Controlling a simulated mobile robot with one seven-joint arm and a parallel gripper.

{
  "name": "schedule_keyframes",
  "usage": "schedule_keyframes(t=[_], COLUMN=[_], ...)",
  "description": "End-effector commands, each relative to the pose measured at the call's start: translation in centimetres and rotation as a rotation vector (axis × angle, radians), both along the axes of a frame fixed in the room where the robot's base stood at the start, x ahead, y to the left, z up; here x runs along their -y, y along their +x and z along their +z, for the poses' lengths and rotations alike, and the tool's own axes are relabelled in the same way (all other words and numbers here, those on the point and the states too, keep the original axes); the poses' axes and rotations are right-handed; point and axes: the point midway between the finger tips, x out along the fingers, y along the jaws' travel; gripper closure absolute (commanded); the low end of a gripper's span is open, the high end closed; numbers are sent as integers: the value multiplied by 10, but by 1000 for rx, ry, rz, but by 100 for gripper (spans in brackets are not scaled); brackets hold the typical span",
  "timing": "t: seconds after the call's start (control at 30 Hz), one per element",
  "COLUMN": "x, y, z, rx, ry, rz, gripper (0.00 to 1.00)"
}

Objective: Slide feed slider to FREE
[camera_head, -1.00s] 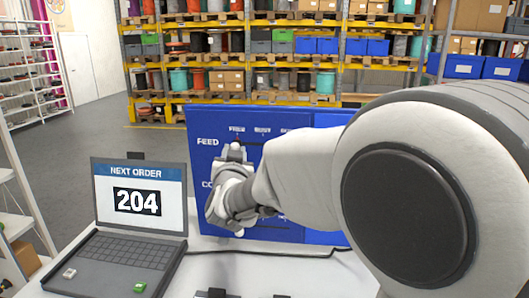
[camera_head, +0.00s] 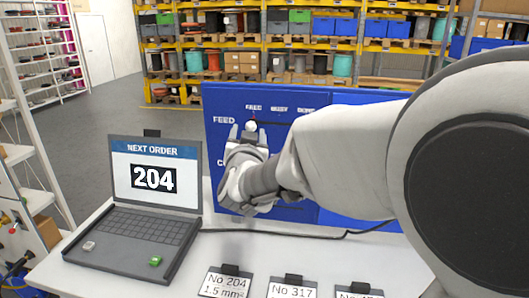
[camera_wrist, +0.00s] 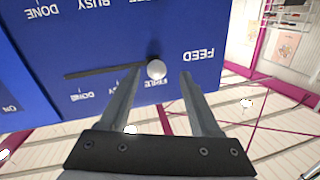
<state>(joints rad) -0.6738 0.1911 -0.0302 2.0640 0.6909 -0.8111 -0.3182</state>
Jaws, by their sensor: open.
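The feed slider's pale round knob (camera_head: 250,127) is on the upright blue panel (camera_head: 220,103), below the FREE label and right of the word FEED. In the wrist view, which shows the panel upside down, the knob (camera_wrist: 156,69) is at the FREE end of its dark slot (camera_wrist: 95,73), which runs left towards DONE. My gripper (camera_head: 249,133) is open, with one finger on each side of the knob. In the wrist view the gripper (camera_wrist: 160,74) shows gaps beside the knob; whether either finger touches it I cannot tell.
A laptop (camera_head: 155,180) reading NEXT ORDER 204 stands left on the white table (camera_head: 215,245). A black cable (camera_head: 300,232) crosses the table below the panel. Label cards, including No 204 (camera_head: 225,284) and No 317 (camera_head: 292,288), stand at the front. Loaded shelves are behind.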

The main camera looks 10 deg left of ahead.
Motion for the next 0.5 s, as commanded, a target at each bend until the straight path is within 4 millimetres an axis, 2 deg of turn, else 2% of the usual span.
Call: schedule_keyframes(t=[0.5], x=[17], y=[-103], z=[0], rx=[3], ry=[3], rz=[2], gripper=[36])
